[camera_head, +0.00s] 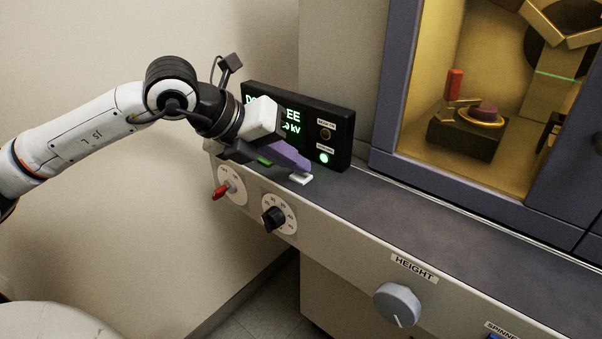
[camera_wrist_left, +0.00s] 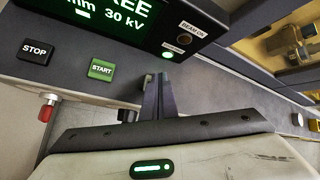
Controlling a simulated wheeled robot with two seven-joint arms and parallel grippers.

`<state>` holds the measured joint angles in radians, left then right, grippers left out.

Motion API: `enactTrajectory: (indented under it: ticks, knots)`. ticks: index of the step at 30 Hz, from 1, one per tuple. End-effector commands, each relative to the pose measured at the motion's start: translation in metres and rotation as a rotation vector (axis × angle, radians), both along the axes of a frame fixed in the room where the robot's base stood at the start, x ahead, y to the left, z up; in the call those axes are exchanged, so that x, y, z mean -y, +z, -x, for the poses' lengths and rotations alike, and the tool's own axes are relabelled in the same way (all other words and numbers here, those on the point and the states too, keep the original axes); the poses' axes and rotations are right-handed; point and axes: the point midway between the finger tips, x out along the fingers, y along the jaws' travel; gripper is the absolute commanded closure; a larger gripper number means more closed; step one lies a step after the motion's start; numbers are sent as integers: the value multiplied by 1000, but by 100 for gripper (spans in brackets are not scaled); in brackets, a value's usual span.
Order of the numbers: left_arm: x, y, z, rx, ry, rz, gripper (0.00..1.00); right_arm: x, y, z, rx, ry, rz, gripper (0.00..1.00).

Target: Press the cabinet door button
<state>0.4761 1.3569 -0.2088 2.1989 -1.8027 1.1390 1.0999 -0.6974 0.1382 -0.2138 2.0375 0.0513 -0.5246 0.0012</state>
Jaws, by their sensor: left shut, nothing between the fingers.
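My left gripper (camera_head: 306,165) is shut and empty. Its purple-grey fingers lie low over the dark console ledge, in front of the display. A small white button or plate (camera_head: 300,178) shows just beside the fingertips; I cannot tell if they touch it. Its label is not readable. In the left wrist view the closed fingers (camera_wrist_left: 160,77) point to the ledge right of the green START button (camera_wrist_left: 101,69) and the dark STOP button (camera_wrist_left: 36,51). The fingers hide part of the ledge there. The cabinet door (camera_head: 390,90) has a dark frame. My right gripper is not in view.
The black display box (camera_head: 340,140) stands close behind the gripper, with a lit green lamp (camera_head: 323,158). A red switch (camera_head: 222,191), a black knob (camera_head: 273,218) and the grey HEIGHT knob (camera_head: 397,305) are on the front face. The ledge to the right is clear.

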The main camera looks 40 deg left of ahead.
Motion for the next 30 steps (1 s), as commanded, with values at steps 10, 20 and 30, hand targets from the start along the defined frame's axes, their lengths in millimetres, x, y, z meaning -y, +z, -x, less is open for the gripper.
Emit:
enactTrajectory:
  ticks: [10,20,30]
  knots:
    - [0,13,0,-1,-1,0,100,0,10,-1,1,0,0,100]
    - [0,18,0,0,-1,1,100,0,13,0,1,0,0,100]
    - [0,52,0,0,-1,1,100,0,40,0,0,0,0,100]
